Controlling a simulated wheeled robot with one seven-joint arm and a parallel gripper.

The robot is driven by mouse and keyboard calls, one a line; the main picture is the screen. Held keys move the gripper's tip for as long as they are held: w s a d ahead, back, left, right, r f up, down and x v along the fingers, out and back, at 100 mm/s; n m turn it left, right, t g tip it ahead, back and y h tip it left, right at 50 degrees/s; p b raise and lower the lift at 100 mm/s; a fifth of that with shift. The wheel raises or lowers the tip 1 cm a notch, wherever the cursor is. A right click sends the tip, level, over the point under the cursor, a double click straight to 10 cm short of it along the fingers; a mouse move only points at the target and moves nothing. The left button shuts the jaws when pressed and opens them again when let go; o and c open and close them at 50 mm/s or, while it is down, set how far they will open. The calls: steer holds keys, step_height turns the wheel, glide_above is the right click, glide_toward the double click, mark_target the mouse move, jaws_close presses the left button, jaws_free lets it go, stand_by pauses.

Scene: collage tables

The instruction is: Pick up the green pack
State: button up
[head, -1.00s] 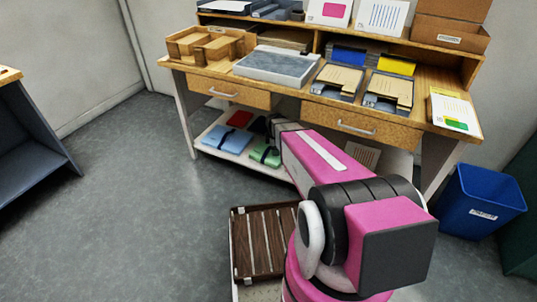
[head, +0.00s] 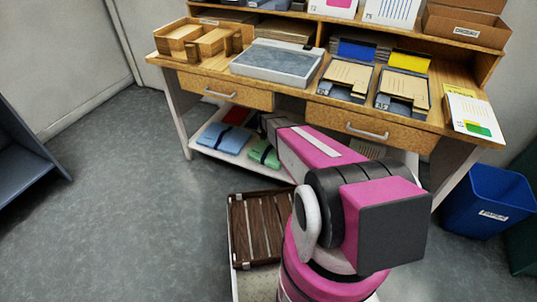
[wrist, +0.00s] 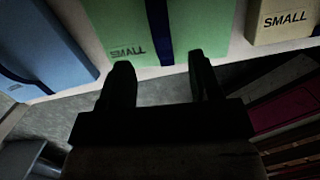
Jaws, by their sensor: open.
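The green pack (wrist: 185,22) has a dark blue strap and the word SMALL on its front edge. It lies flat on the white lower shelf of the desk, and in the head view the green pack (head: 264,154) shows partly beside my arm. My gripper (wrist: 160,72) is open in the wrist view, its two dark fingers spread and pointing at the front edge of the pack. The fingertips overlap the pack's lower edge in the picture; I cannot tell if they touch it. In the head view my arm hides the gripper.
A blue pack (wrist: 42,45) lies left of the green one, and a tan pack (wrist: 282,18) marked SMALL lies to the right. The desk drawers (head: 223,91) hang above the shelf. A brown slatted tray (head: 258,228) sits near my base. A blue bin (head: 487,203) stands at right.

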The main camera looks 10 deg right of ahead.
mark_target(269, 148)
steer(key=f, duration=0.6)
steer(key=w+f, duration=0.1)
steer(key=f, duration=0.2)
steer(key=shift+d, duration=0.4)
jaws_close()
